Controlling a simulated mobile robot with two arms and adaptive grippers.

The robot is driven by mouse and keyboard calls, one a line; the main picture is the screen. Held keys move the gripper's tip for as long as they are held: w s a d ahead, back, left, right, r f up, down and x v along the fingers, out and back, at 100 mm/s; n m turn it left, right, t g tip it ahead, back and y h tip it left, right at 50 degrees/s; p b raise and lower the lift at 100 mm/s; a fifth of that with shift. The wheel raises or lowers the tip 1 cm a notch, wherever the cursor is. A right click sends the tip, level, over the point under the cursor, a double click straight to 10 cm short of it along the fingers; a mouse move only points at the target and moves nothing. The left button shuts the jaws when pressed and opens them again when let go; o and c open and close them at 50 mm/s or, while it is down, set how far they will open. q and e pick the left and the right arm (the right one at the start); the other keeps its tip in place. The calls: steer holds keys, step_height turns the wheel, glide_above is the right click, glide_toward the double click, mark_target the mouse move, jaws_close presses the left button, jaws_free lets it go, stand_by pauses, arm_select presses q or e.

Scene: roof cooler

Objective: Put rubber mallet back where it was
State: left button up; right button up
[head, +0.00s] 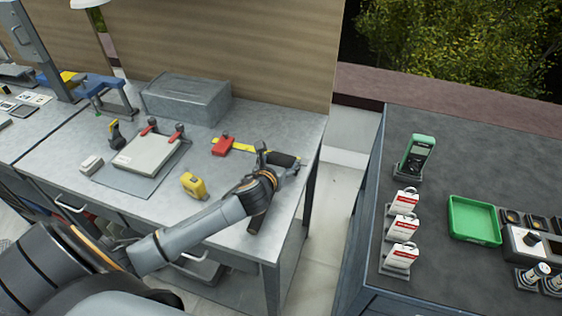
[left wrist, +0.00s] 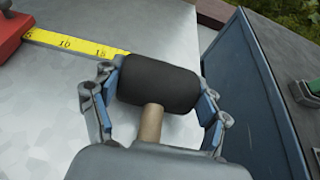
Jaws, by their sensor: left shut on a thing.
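The rubber mallet has a black cylindrical head (left wrist: 160,82) and a wooden handle (left wrist: 151,122), seen in the left wrist view. Its head also shows in the head view as a dark shape (head: 284,159) near the right end of the grey workbench (head: 225,221). My left gripper (head: 279,158) is shut on the mallet head, with one finger at each end of it in the left wrist view. The handle runs back toward my palm, and its far end is hidden. I cannot tell whether the head touches the bench. My right gripper is not in view.
A red block (head: 222,146) with a yellow measuring strip (head: 252,150) lies just left of the mallet. A yellow tape measure (head: 193,185), a clamped plate (head: 146,154) and a grey box (head: 186,101) stand farther left. A gap separates the bench from the dark right-hand counter (head: 450,150).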

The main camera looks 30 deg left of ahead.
arm_select(q)
steer(key=shift+f, duration=0.1)
steer(key=o, duration=1.8)
steer(key=shift+f, duration=0.1)
steer(key=shift+c, duration=0.2)
steer(key=v, duration=1.2)
